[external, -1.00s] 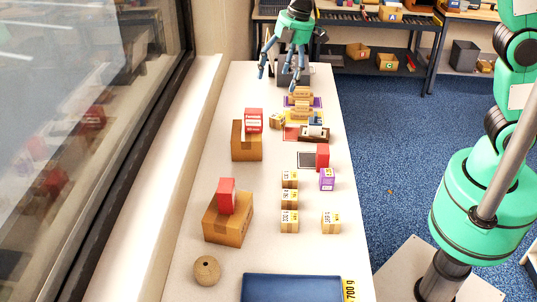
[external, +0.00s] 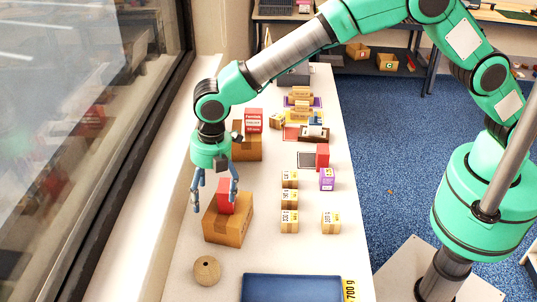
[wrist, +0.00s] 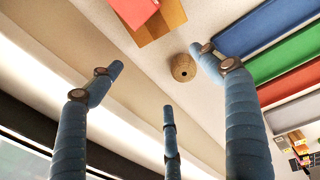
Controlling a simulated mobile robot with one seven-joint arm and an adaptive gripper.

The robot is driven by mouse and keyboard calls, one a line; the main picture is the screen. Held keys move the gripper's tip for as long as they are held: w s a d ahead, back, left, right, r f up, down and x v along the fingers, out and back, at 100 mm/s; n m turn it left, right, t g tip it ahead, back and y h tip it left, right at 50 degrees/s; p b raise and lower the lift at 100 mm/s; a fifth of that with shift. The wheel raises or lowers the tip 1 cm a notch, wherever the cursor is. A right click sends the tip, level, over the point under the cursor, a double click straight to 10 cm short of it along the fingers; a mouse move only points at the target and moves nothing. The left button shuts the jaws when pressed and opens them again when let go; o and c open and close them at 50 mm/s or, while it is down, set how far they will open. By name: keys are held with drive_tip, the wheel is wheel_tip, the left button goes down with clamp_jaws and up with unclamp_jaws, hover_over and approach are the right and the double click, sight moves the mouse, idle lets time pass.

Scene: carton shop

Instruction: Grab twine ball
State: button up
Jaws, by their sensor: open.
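The twine ball (external: 207,270) is a tan ball with a dark hole on top. It rests on the white table (external: 262,262) near its front left part, in front of a carton with a red box on it. It also shows in the wrist view (wrist: 184,68), between the fingertips but beyond them. My gripper (external: 214,200) has blue fingers spread open and empty. In the external view it hangs above and behind the ball, over the front carton's left side. In the wrist view the open fingers (wrist: 165,85) surround nothing.
The front carton (external: 228,222) and its red box (external: 225,195) stand close to my fingers. A blue tray (external: 292,288) lies right of the ball. Small labelled boxes (external: 289,222) stand right of the carton. The window ledge (external: 140,210) runs along the left.

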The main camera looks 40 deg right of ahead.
sight(207, 263)
drive_tip(key=s+a+f+n, duration=0.2)
drive_tip(key=s+a+f, duration=0.4)
drive_tip(key=a+f, duration=0.1)
drive_tip(key=shift+s+a+f+n+p, duration=0.2)
drive_tip(key=shift+a+f+n+p, duration=0.15)
drive_tip(key=shift+f, duration=0.2)
drive_tip(key=shift+f, duration=0.15)
drive_tip(key=shift+w+a+f, duration=0.1)
drive_tip(key=shift+f, duration=2)
drive_tip(key=shift+w+a+f, duration=0.1)
drive_tip(key=shift+f, duration=1.95)
drive_tip(key=shift+f, duration=0.15)
drive_tip(key=shift+w+a+f, duration=0.1)
drive_tip(key=shift+a+f, duration=0.05)
drive_tip(key=shift+f, duration=2.25)
drive_tip(key=c, duration=1.3)
